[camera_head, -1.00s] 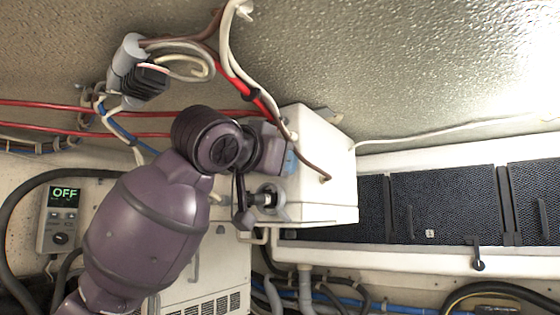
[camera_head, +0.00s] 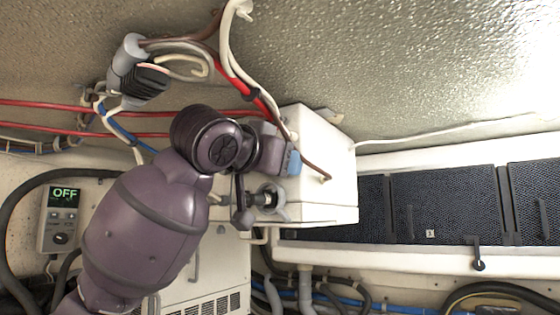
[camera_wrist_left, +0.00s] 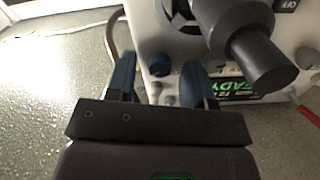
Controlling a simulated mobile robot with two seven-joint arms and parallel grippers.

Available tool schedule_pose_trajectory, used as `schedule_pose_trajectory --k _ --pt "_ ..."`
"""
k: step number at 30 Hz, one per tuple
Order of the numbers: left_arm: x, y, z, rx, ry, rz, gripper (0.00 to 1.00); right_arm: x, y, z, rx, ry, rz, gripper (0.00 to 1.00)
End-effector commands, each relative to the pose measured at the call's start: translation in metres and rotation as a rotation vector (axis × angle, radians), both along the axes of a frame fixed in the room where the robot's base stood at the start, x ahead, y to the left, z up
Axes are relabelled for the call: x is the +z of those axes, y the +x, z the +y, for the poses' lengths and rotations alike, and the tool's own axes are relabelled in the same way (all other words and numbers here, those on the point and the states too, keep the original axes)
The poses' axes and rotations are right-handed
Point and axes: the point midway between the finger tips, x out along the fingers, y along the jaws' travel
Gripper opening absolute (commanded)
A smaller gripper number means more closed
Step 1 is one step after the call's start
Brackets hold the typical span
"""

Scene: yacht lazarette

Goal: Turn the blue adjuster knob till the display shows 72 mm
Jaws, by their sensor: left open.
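The blue adjuster knob (camera_wrist_left: 160,64) shows in the left wrist view on the face of a white box (camera_wrist_left: 150,25). My left gripper (camera_wrist_left: 160,72) is open, with one blue finger on each side of the knob in that view. I cannot tell whether the fingertips reach around it or touch it. The green-lit display (camera_wrist_left: 240,86) is right of the knob. A dark grey handle partly covers it; part of "READY" shows but no mm figure can be read. In the head view my left gripper (camera_head: 292,163) is at the white box (camera_head: 325,165), and the knob is hidden.
A grey cylindrical handle (camera_wrist_left: 258,55) sticks out close to the right finger. A red-tipped cable (camera_wrist_left: 303,108) is at the far right. In the head view, red cables (camera_head: 150,133) run behind my arm. A separate controller (camera_head: 61,218) at left reads OFF.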

Motion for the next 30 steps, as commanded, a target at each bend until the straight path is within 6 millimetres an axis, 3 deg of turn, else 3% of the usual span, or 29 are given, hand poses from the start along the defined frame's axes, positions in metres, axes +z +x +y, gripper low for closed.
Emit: schedule_pose_trajectory --k 5,18,30 --pt "-0.001 -0.016 0.009 0.000 0.000 -0.005 0.48 -0.006 0.001 0.000 0.000 0.000 -0.002 0.46" --pt "0.000 -0.079 0.046 0.001 -0.001 -0.004 0.48 -0.016 0.007 0.001 0.003 0.000 -0.018 0.46" --pt "0.000 -0.093 0.054 0.001 -0.001 -0.001 0.48 -0.012 0.013 0.002 0.007 0.000 -0.032 0.46"
